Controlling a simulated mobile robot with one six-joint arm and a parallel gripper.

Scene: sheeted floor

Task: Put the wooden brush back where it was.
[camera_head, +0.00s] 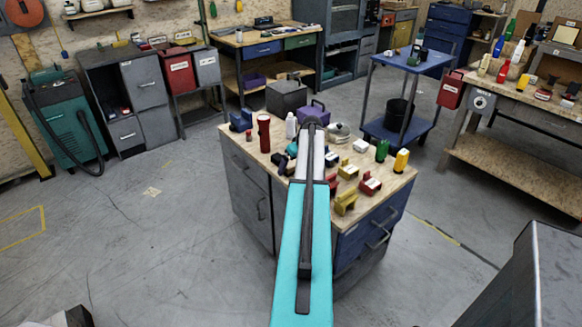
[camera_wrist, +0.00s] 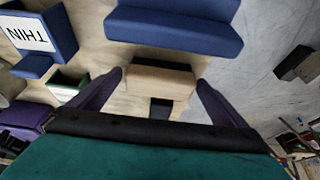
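A tan wooden block with a dark patch, which looks like the wooden brush (camera_wrist: 160,78), lies between the two dark purple fingers of my gripper (camera_wrist: 161,84) in the wrist view. The fingertips meet its left and right ends, and my gripper looks shut on it. In the head view my gripper (camera_head: 313,122) is over the far part of the wooden-topped workbench (camera_head: 238,143). The brush cannot be made out there, being hidden by my arm.
The bench also holds a red cylinder (camera_head: 264,133), a purple box (camera_head: 306,112), yellow (camera_head: 345,203) and red blocks, and bottles. A blue cart (camera_head: 412,62) stands behind right.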

